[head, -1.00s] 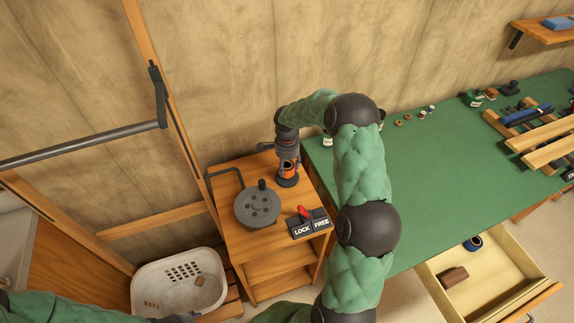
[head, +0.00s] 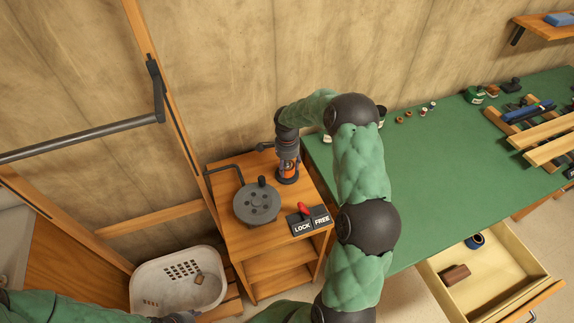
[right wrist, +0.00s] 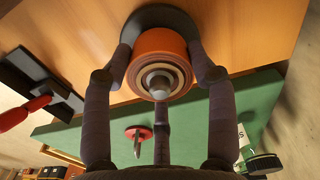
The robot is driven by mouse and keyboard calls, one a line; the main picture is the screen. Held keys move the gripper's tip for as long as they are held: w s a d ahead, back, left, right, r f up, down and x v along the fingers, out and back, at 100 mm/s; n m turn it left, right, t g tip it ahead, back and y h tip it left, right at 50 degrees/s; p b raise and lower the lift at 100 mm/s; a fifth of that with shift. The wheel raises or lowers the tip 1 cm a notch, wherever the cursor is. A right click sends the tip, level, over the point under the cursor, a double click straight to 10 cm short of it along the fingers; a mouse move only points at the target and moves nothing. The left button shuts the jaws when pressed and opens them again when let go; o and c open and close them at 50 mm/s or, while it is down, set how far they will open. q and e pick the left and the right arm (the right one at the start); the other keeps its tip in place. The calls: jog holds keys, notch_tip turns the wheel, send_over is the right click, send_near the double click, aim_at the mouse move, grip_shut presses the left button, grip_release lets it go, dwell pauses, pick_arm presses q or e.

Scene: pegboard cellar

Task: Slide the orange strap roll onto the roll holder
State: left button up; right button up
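The orange strap roll (right wrist: 155,52) sits around the grey peg of the roll holder (right wrist: 158,84), whose rounded tip sticks out through the roll's core. The holder's dark round base (right wrist: 160,17) lies behind the roll, on the cart top. My right gripper (right wrist: 161,68) points down over the holder, with its fingers around the roll and the tips against its sides. In the head view the right gripper (head: 287,160) covers most of the roll. Whether the roll touches the base is hard to tell. My left gripper (head: 180,318) barely shows at the bottom edge; its fingers are unclear.
The wooden cart (head: 230,180) also carries a grey drum (head: 257,203) with a knob and a LOCK/FREE plate (head: 308,222) with a red lever. A green-topped bench (head: 430,170) with an open drawer (head: 480,270) stands right. A white basket (head: 180,280) stands lower left.

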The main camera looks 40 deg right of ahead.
jog(key=o, duration=0.4)
notch_tip(320, 180, up, 12)
dwell(0.6)
